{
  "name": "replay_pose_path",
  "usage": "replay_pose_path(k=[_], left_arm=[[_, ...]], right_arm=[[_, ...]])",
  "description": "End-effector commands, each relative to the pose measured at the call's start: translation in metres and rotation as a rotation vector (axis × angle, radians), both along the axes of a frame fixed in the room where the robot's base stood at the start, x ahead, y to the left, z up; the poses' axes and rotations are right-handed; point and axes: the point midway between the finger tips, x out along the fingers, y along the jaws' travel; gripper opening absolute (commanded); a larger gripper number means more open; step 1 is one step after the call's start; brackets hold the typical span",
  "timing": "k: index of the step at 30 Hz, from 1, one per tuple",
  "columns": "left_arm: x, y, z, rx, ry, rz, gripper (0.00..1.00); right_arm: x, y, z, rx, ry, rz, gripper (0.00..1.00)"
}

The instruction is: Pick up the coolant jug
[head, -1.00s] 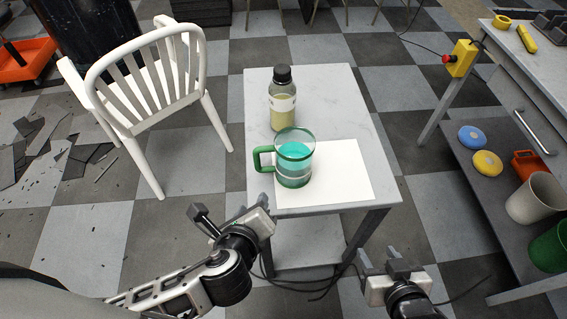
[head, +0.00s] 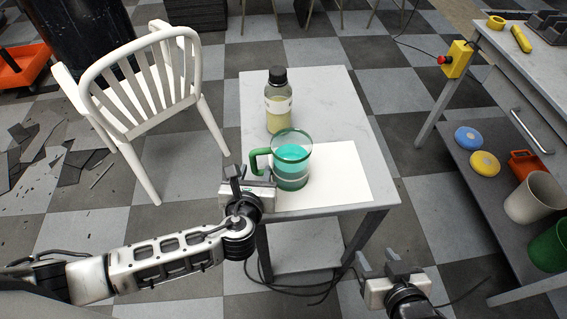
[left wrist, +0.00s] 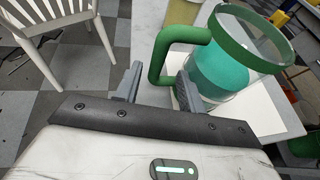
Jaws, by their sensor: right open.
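The coolant jug (head: 292,160) is a clear jug with teal liquid, a green rim and a green handle (head: 261,160). It stands upright on a white sheet on the small table, its handle toward the left. My left gripper (head: 248,177) is at the table's near left edge, just in front of the handle. In the left wrist view the jug (left wrist: 225,70) is close ahead, and the handle (left wrist: 163,55) comes down between the open fingers (left wrist: 158,88). I cannot tell whether either finger touches it. My right gripper (head: 391,268) is open and empty, low in front of the table.
A capped bottle (head: 278,105) with yellowish liquid stands behind the jug on the table (head: 330,90). The white sheet (head: 340,175) lies under the jug. A white chair (head: 140,90) stands left. A workbench (head: 500,70) with a lower shelf is at right.

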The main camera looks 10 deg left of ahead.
Motion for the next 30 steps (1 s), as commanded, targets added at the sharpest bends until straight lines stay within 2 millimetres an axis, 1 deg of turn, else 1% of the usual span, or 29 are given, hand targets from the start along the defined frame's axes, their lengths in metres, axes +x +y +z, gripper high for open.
replay_pose_path(k=[5,9,12,18,19,20,21,22,23,30], left_arm=[[0.025,0.009,-0.006,0.003,-0.004,0.002,0.40],[0.041,0.009,-0.014,0.001,-0.002,0.000,0.40],[0.045,0.010,-0.016,0.001,-0.002,0.000,0.40],[0.045,0.010,-0.016,0.000,-0.001,0.000,0.40],[0.045,0.010,-0.016,0.000,-0.001,0.000,0.34],[0.045,0.010,-0.016,0.000,-0.001,0.000,0.26],[0.045,0.010,-0.016,0.001,-0.001,0.000,0.15],[0.045,0.010,-0.016,0.001,-0.001,0.000,0.06],[0.045,0.010,-0.016,0.001,-0.001,0.000,0.00],[0.046,0.010,-0.015,-0.001,-0.004,-0.001,0.00]], right_arm=[[0.000,0.000,0.001,0.000,0.001,0.000,0.49],[0.000,0.000,-0.002,0.000,0.000,0.000,0.49],[0.000,0.000,-0.002,0.000,0.000,0.000,0.49],[0.000,0.000,-0.001,-0.001,-0.001,0.001,0.49],[0.000,0.000,-0.001,-0.001,0.000,0.001,0.49],[0.000,0.000,-0.001,-0.001,0.000,0.001,0.49],[0.000,0.000,-0.001,0.000,-0.001,0.001,0.49],[0.000,0.000,-0.001,0.000,-0.001,0.001,0.49],[0.000,0.000,-0.001,0.000,-0.001,0.001,0.49],[0.000,0.000,-0.001,0.000,-0.001,0.001,0.49]])
